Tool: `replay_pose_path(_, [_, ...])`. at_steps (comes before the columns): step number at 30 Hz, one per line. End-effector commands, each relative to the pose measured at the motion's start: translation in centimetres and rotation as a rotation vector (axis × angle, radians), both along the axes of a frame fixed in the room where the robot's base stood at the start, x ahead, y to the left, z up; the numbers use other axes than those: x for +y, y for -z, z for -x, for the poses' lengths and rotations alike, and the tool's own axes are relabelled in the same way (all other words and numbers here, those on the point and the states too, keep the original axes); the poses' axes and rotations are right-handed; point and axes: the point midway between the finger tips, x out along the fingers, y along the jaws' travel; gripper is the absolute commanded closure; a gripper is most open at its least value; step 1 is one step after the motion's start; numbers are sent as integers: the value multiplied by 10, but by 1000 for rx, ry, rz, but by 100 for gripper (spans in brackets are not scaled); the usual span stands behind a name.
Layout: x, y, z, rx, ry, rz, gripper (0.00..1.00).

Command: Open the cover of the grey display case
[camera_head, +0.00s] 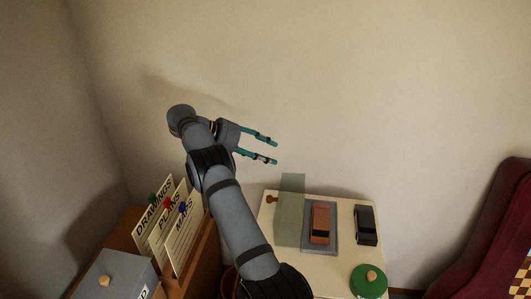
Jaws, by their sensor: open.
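The grey display case (333,235) sits on a cream-topped table, with a small brown model car (320,223) in it. Its translucent greenish cover (291,210) stands raised, roughly upright, along the case's left side, and the car's top is uncovered. A small brown knob (271,198) shows at the cover's left face. My gripper (274,151) is open and empty, with teal fingers pointing right. In the picture it is above and left of the cover, apart from it; its exact height is hard to tell.
A black model car (366,225) and a green round lid (369,288) with a wooden knob share the table (335,279). At left are label cards (163,225) with coloured knobs and a grey box (118,279). A dark red case (490,240) stands at right.

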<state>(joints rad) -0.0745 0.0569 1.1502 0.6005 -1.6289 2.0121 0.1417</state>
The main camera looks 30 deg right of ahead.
Motion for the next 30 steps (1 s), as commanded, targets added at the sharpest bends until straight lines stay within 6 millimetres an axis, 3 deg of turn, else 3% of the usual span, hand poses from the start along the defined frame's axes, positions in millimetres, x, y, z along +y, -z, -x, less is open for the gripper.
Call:
replay_pose_path(21, [0, -60, 0, 0, 1, -1, 56])
replay_pose_path(30, [0, -65, 0, 0, 1, -1, 56])
